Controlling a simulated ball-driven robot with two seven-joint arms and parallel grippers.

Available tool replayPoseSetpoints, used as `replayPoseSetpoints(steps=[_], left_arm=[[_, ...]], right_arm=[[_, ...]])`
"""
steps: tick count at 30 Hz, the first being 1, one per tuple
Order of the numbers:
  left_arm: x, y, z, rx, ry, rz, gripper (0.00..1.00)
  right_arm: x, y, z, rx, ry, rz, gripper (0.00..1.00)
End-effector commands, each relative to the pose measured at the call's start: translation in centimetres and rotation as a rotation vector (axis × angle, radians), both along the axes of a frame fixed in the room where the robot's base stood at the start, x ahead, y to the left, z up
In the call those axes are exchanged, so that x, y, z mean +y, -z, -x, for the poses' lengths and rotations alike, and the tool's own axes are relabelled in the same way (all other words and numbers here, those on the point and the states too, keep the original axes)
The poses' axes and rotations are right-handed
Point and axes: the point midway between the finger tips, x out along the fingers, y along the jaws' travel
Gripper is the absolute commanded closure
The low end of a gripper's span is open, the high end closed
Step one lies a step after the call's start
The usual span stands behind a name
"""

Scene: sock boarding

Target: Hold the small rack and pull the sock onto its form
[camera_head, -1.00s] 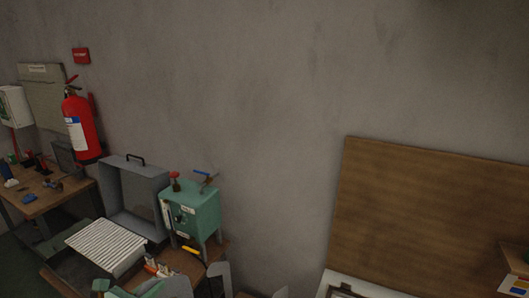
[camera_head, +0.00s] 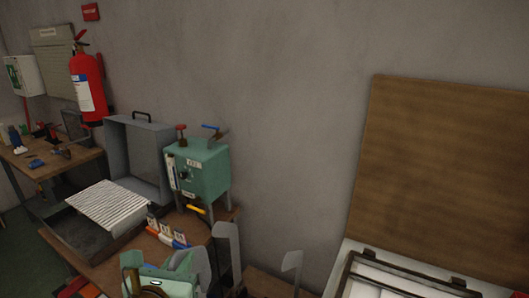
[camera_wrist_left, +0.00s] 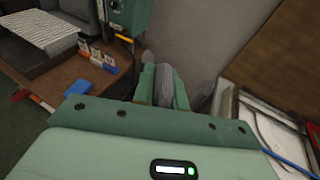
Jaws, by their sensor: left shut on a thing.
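My left gripper (camera_head: 170,272), pale green, is low in the head view. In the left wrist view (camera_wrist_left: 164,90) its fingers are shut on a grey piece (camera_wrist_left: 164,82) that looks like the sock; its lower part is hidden. Pale grey upright flat forms stand to the right of the gripper in the head view, one near (camera_head: 227,245) and one farther right (camera_head: 291,264). Their base, likely the small rack, is below the picture edge or hidden. I cannot tell whether the sock touches a form. My right gripper is in neither view.
A green box with valves (camera_head: 203,170) stands behind the left gripper, beside a grey open case (camera_head: 138,155) and a ribbed white panel (camera_head: 108,207). Small coloured items (camera_head: 166,234) lie on the brown table. A white-framed case (camera_head: 400,280) and brown board (camera_head: 440,180) are at right.

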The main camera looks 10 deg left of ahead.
Motion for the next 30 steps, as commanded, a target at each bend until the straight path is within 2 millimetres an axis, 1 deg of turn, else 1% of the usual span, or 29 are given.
replayPoseSetpoints(steps=[2, 4, 5, 7, 8, 12, 15, 17, 19, 22, 24, 27, 30], left_arm=[[0.0, 0.1, 0.0, -0.001, 0.000, 0.000, 0.99], [0.0, -0.4, 0.0, -0.002, 0.000, 0.000, 0.99], [0.1, -0.8, -0.1, -0.003, -0.001, 0.000, 0.99], [0.8, -2.3, -0.2, -0.004, -0.001, -0.005, 0.99], [1.4, -3.1, -0.3, -0.004, -0.003, -0.008, 0.99], [5.3, -6.7, -1.7, -0.002, 0.018, -0.018, 0.99], [7.8, -8.6, -3.0, 0.002, 0.087, -0.018, 0.99], [9.1, -9.3, -3.6, 0.003, 0.137, -0.017, 0.99], [10.0, -9.5, -3.9, 0.006, 0.195, -0.013, 0.99], [10.5, -9.1, -4.1, 0.008, 0.270, -0.008, 0.99], [9.8, -8.4, -3.9, 0.008, 0.325, -0.003, 0.99], [8.5, -8.3, -3.6, 0.006, 0.383, -0.003, 0.99], [8.1, -7.9, -3.5, 0.007, 0.396, -0.004, 0.99]], right_arm=[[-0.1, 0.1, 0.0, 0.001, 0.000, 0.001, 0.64], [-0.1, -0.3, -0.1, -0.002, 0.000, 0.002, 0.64], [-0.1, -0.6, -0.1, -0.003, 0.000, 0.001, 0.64], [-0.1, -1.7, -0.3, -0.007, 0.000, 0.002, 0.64], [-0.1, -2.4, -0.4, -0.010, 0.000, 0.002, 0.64], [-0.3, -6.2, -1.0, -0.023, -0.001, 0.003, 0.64], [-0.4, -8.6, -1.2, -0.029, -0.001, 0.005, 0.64], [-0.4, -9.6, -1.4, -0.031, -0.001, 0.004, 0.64], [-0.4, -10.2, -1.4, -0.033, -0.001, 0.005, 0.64], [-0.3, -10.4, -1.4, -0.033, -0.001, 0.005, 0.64], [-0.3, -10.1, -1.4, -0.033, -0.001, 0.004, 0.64], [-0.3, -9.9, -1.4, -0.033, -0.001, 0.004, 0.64], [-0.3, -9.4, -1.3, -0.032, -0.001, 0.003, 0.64]])
